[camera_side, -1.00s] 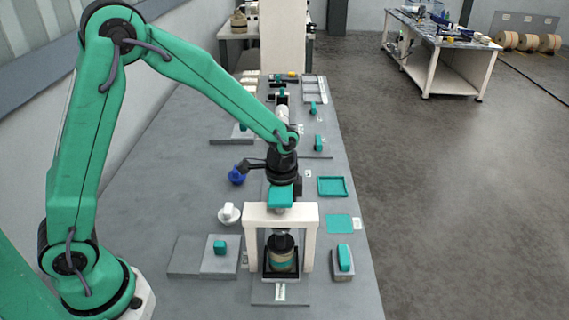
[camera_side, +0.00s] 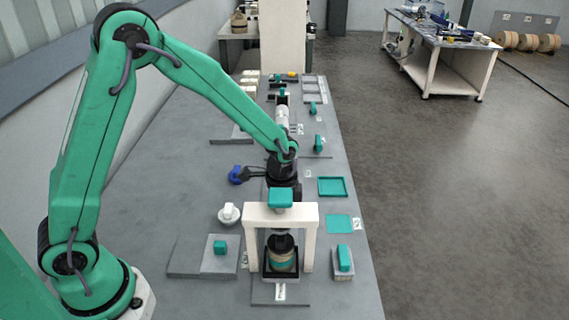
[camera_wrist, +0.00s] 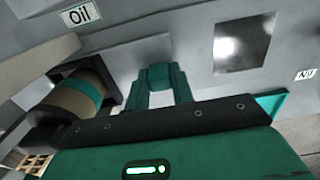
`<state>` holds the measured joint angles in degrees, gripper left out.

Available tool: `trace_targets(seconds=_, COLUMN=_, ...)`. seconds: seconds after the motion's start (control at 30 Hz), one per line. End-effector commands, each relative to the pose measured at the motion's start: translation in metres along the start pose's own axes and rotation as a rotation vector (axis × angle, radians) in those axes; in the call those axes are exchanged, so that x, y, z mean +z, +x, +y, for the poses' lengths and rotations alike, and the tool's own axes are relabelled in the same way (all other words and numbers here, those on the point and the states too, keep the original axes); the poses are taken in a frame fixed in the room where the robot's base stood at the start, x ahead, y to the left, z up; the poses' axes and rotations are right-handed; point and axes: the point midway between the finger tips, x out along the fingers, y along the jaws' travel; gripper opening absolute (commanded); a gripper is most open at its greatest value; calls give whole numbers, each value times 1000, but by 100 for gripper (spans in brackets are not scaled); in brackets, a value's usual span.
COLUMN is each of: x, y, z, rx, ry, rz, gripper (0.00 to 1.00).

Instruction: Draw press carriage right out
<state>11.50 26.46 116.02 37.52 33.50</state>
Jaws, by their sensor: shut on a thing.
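The press is a white arch (camera_side: 308,240) at the front of the bench. Inside it sits a black carriage (camera_side: 266,276) that bears a kraft roll with a teal band (camera_side: 284,262). The wrist view shows the banded roll (camera_wrist: 75,90) at the left, close to my gripper (camera_wrist: 160,80). My gripper is shut on a small teal handle (camera_wrist: 157,72). In the side view a teal block shows at the arch's crossbar, below my wrist. The fingertips are hidden there, and how the handle joins the carriage cannot be seen.
A grey plate with a teal knob (camera_side: 220,247) and a white knob (camera_side: 229,213) stand left of the press. A teal-topped block (camera_side: 344,259), a teal mat (camera_side: 339,224) and a teal tray (camera_side: 332,178) lie to the right. A labelled plate (camera_side: 281,300) lies in front.

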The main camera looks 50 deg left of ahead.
Motion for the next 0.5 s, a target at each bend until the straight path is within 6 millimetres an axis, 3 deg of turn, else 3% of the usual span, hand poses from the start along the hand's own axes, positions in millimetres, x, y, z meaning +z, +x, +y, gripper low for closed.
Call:
trace_targets(seconds=0.27, x=0, y=0, z=-17, rx=0, ry=-3, rz=-1, gripper=0)
trace_targets(seconds=0.5, x=0, y=0, z=-59, rx=0, ry=-5, rz=0, gripper=0)
